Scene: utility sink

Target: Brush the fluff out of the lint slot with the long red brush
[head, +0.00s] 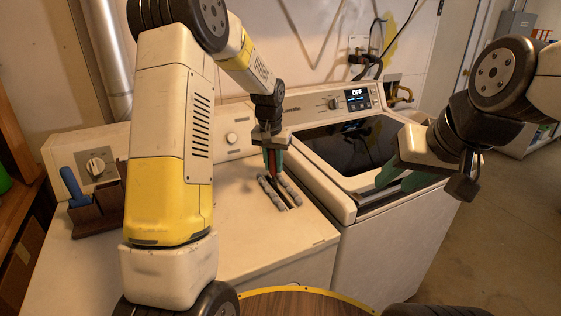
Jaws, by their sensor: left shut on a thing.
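My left gripper (273,168) points down over the dryer top with its green fingers shut on the long red brush (272,163). Only a narrow red strip of the brush shows between the fingers. The dark lint slot (283,199) lies just below, in the white dryer top. Grey fluff (288,187) lies along the slot in several rolls, on both sides of its dark line. The brush's lower end is at the far end of the slot; I cannot tell whether it touches. My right gripper (400,183) is open and empty above the washer's front right.
A wooden holder (98,212) with a blue-handled tool (75,188) stands at the left of the dryer top. The washer (385,235) with a dark glass lid (350,145) stands to the right. The dryer top in front of the slot is clear.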

